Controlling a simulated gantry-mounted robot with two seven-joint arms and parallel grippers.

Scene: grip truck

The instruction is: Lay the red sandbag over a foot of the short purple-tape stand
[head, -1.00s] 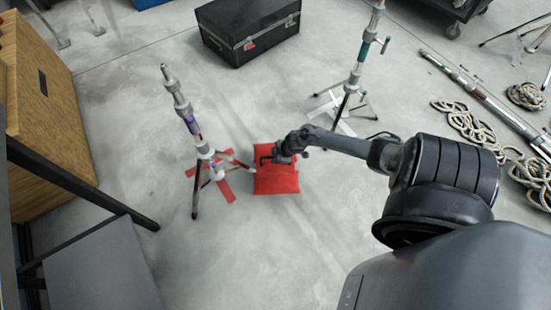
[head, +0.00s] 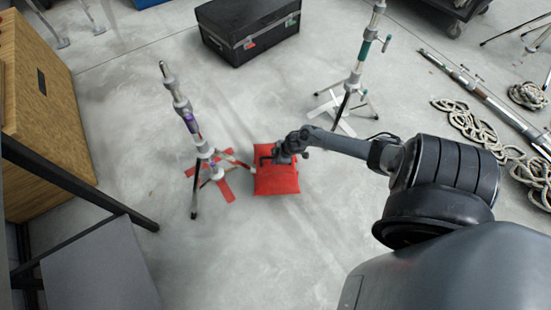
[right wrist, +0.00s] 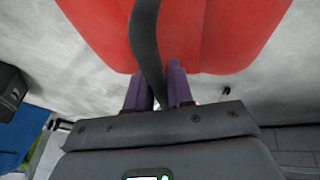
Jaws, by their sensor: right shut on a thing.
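The red sandbag (head: 277,181) is right of the short purple-tape stand (head: 192,124) in the head view. The stand is upright, with its legs spread over a red tape cross (head: 227,188) on the floor. Its right foot (head: 236,161) reaches the bag's left edge; I cannot tell whether the bag lies over it. My right gripper (head: 270,158) is above the bag. In the right wrist view its purple fingers (right wrist: 160,85) are shut on the bag's dark strap (right wrist: 146,40), with the bag's red body beyond. I cannot tell whether the bag touches the floor. My left gripper is not in view.
A taller green-tape stand (head: 357,75) stands over a white cross at the back right. A black case (head: 250,32) is behind. Coiled ropes (head: 468,128) and a long pole (head: 480,92) lie at right. A wooden cabinet (head: 45,125) is at left.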

